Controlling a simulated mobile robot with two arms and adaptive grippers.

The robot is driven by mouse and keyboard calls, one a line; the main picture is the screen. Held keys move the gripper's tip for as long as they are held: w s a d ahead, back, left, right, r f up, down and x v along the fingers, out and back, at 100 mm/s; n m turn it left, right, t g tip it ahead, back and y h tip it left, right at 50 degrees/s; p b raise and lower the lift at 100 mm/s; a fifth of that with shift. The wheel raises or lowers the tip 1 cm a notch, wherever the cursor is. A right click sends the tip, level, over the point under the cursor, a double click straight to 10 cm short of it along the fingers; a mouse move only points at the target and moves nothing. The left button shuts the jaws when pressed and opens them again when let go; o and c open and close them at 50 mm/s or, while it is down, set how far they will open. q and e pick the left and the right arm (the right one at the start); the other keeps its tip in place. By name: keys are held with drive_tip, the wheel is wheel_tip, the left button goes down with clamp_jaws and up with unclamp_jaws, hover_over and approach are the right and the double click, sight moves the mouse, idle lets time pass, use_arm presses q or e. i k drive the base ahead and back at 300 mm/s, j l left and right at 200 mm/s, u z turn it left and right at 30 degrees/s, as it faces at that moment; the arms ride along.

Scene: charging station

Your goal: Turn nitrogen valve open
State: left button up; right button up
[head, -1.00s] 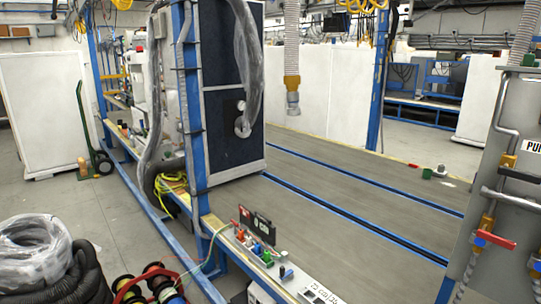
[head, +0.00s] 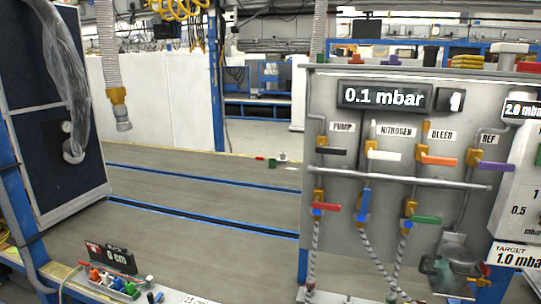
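The nitrogen valve (head: 384,155) has a white lever under the NITROGEN label (head: 397,132) on the upright grey panel at the right. Its lever lies about level, pointing right, across the vertical pipe. The black pump lever (head: 332,151) is to its left. The orange bleed lever (head: 439,160) and the purple REF lever (head: 489,167) are to its right; these levers also lie about level. The display (head: 383,97) above reads 0.1 mbar. Neither of my grippers is in view.
Below a horizontal rail (head: 400,177) are a level red lever (head: 326,207), an upright blue lever (head: 364,200) and a level green lever (head: 425,219). A target sign (head: 517,256) reads 1.0 mbar.

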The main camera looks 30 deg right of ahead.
sight(371, 154)
drive_tip(key=z, duration=1.75)
